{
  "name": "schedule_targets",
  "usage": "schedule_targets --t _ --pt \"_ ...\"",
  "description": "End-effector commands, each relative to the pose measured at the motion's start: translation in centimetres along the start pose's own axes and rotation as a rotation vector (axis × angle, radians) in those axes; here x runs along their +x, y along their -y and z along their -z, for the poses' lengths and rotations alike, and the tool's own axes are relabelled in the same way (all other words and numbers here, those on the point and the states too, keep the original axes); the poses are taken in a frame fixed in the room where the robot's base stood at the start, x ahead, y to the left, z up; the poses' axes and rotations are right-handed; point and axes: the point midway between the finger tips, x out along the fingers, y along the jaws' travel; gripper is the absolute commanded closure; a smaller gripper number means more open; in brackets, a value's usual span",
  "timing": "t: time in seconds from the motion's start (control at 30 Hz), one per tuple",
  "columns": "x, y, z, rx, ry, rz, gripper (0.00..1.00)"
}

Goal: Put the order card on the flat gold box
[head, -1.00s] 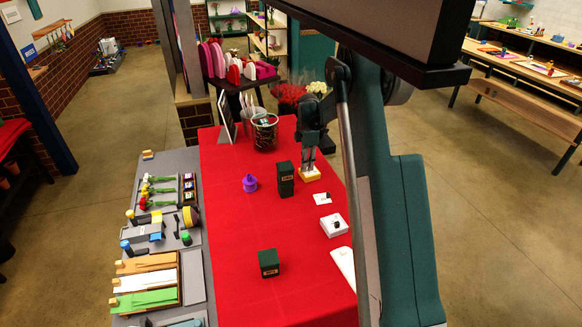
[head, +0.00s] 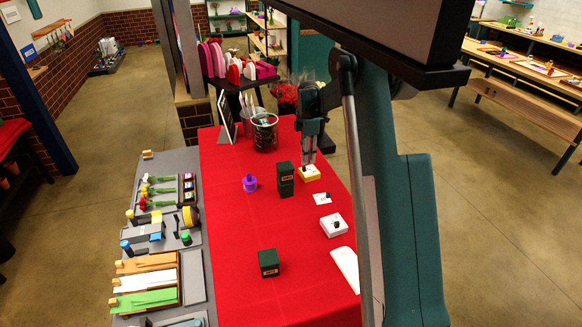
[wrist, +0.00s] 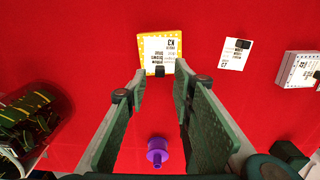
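The flat gold box (wrist: 142,48), yellow with pale dots, lies on the red cloth. It also shows in the head view (head: 309,174). A white printed card (wrist: 157,48) marked CX, with a small black knob at its near edge, lies flat on top of it; the gold rim shows around its far and left sides. My gripper (wrist: 159,82) is open, with nothing between its fingers, and points at the card's knob. In the head view my gripper (head: 308,162) is right over the box. I cannot tell whether a fingertip touches the card.
A second printed card (wrist: 235,53) lies on the cloth to the right, and a white box (head: 334,226) with a card sits nearer. The cloth's left middle is clear.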

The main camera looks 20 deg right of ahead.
Motion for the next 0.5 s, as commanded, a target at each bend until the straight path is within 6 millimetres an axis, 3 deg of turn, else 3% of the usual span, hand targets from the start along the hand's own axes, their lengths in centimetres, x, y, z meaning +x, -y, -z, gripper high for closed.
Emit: schedule_targets --t 0.2,0.5 --pt "-3.6 0.0 0.0 0.000 0.000 0.000 0.75" --pt "-6.7 0.0 0.0 0.000 0.000 0.000 0.75"
